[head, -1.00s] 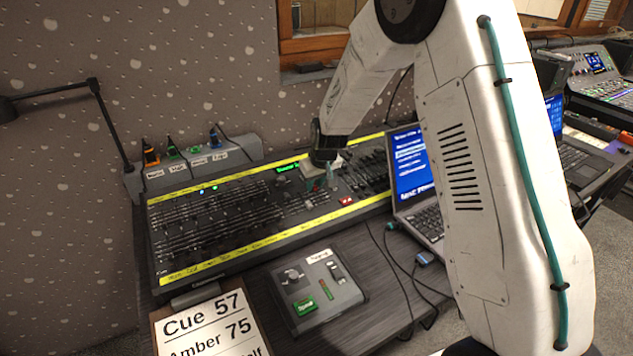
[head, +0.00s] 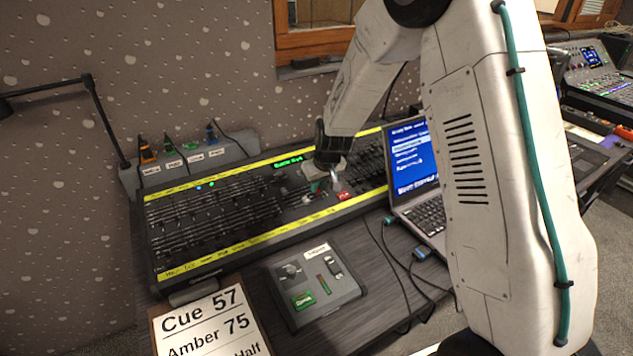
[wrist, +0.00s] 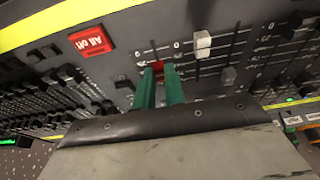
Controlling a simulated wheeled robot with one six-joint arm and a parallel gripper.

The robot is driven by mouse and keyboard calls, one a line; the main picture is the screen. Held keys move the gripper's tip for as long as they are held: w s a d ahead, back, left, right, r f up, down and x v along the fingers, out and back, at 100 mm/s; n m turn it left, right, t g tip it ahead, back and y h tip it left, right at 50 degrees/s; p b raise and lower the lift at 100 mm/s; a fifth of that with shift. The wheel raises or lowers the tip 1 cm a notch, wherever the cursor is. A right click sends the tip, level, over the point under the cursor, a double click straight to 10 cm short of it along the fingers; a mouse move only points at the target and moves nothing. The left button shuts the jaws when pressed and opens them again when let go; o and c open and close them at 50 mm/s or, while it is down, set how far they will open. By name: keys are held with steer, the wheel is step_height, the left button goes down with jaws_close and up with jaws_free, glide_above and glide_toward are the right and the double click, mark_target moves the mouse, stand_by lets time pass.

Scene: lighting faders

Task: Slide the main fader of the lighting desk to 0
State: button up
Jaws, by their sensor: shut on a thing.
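The lighting desk (head: 215,205) is a long dark console with yellow strips along its edges and many faders. My gripper (wrist: 160,72) has its green fingers closed around a small red fader cap (wrist: 158,67) in the wrist view. The cap is mostly hidden between the fingertips. Scale marks stand beside its slot, with a 0 near the slot's upper end, and the cap sits a little below that 0. In the head view my gripper (head: 330,180) is over the right-middle of the desk, and the cap cannot be made out. No name label for this fader is readable.
A white-capped fader (wrist: 203,42) stands close beside the gripped one. A red button (wrist: 91,41) labelled "All off" is on the other side. A green display (head: 289,162) is lit. A laptop (head: 415,170) stands right of the desk and a small control box (head: 313,285) in front.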

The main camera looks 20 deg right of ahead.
steer(key=shift+s+d+f, duration=0.1)
steer(key=shift+s+d, duration=0.05)
steer(key=shift+s, duration=0.5)
steer(key=shift+s+d, duration=0.1)
steer(key=shift+s, duration=0.5)
steer(key=o, duration=0.4)
steer(key=shift+r, duration=1.3)
steer(key=shift+v, duration=3.85)
